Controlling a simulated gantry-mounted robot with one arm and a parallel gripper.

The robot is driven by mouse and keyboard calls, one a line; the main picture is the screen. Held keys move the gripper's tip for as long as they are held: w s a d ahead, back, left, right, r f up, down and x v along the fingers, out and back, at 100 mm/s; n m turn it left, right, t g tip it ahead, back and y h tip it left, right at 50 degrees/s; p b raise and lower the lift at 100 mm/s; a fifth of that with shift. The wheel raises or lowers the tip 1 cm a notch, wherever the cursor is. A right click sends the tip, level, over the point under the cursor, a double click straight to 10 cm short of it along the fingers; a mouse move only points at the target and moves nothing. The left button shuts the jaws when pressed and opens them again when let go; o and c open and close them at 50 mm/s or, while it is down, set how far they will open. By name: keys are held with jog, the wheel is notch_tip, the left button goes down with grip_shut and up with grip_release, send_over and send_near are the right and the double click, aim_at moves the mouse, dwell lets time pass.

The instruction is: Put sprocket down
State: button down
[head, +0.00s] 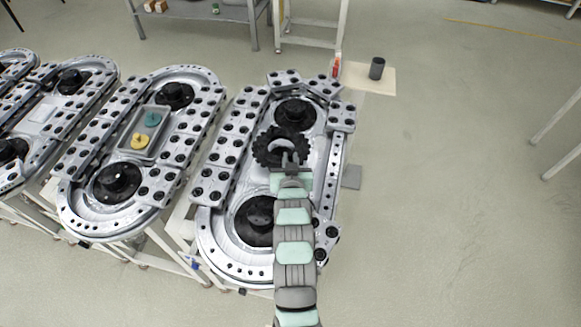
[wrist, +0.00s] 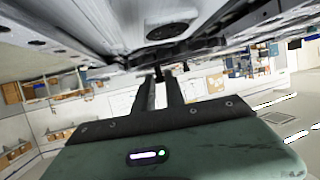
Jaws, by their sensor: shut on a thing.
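The sprocket (head: 264,148) is a black toothed ring in the head view. It appears over the middle of the nearest ring track (head: 213,240), between the two black round hubs. My gripper (head: 290,158) reaches it from the near side and is shut on its near right part. In the wrist view the two fingers (wrist: 160,88) are close together, with a small dark piece between their tips. Most of the sprocket cannot be made out there. The head view does not show clearly whether the sprocket touches the track or hangs above it.
A far hub (head: 295,112) and a near hub (head: 254,222) flank the sprocket. A second track (head: 75,215) on the left carries a tray (head: 134,154) with teal and yellow parts. A side board (head: 385,88) holds a dark cylinder (head: 377,68) and a red bottle (head: 337,68).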

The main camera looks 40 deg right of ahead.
jog(key=shift+d+f, duration=0.1)
jog(key=shift+f, duration=1.95)
jog(key=c, duration=1.4)
grip_release()
jog(key=shift+f, duration=0.1)
jog(key=v, duration=1.2)
